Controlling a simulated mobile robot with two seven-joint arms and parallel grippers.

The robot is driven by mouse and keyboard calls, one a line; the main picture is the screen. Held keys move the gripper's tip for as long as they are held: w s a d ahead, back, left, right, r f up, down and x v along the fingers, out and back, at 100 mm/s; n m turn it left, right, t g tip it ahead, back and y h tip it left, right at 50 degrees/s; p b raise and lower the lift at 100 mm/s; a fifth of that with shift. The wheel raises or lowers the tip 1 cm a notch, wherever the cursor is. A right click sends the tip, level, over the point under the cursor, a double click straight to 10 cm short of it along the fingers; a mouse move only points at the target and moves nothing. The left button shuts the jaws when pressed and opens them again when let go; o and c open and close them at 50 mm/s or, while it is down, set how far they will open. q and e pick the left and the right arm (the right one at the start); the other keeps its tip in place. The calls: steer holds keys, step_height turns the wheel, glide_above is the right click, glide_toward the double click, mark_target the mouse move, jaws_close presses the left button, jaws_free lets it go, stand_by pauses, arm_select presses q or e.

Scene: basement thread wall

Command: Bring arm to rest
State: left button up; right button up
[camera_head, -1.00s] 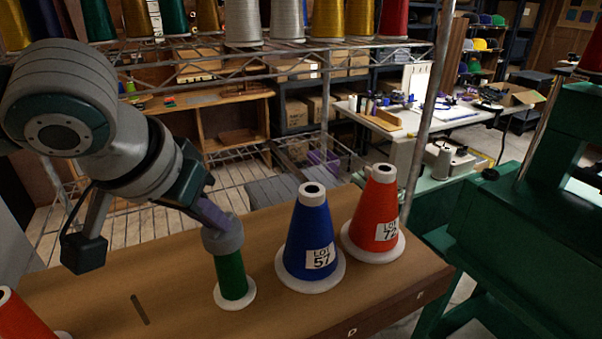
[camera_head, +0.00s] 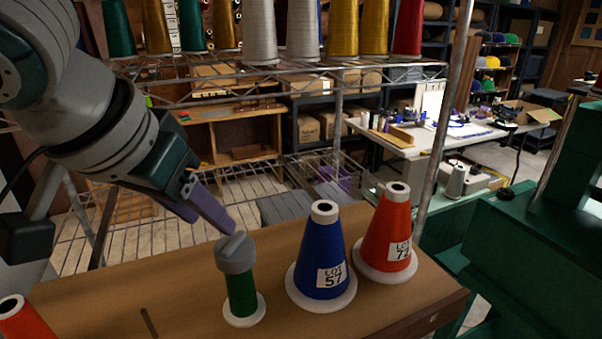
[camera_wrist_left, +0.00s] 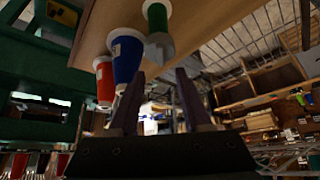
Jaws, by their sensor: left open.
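My left gripper (camera_head: 209,208) comes in from the left in the head view, above the wooden table and close to a green spool with a grey top (camera_head: 240,281). In the left wrist view its two purple fingers (camera_wrist_left: 156,100) stand apart with nothing between them. The green spool (camera_wrist_left: 156,17) shows beyond the fingertips there. The spool stands upright on the table on a white base. My right gripper is in neither view.
A blue cone marked LOT 57 (camera_head: 321,256) and an orange cone marked LOT 72 (camera_head: 388,236) stand right of the spool. Part of another orange cone (camera_head: 22,320) shows at lower left. A wire rack (camera_head: 290,68) with thread cones stands behind. Green machinery (camera_head: 530,240) is at right.

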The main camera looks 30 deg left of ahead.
arm_select(q)
steer(key=s+d+f+m+h, duration=0.2)
steer(key=s+d+m, duration=0.1)
steer(key=s+d, duration=0.4)
steer(key=s+a+f+g+y, duration=0.1)
steer(key=s+f+g, duration=0.2)
steer(key=s+f, duration=0.45)
steer(key=w+p+v, duration=0.2)
steer(key=p+v, duration=1.1)
steer(key=w+d+r+p+v, duration=0.1)
steer(key=w+p+v, duration=0.2)
steer(key=p+v, duration=1)
steer(key=shift+w+a+r, duration=0.15)
steer(key=shift+w+r, duration=0.15)
steer(key=shift+r, duration=0.15)
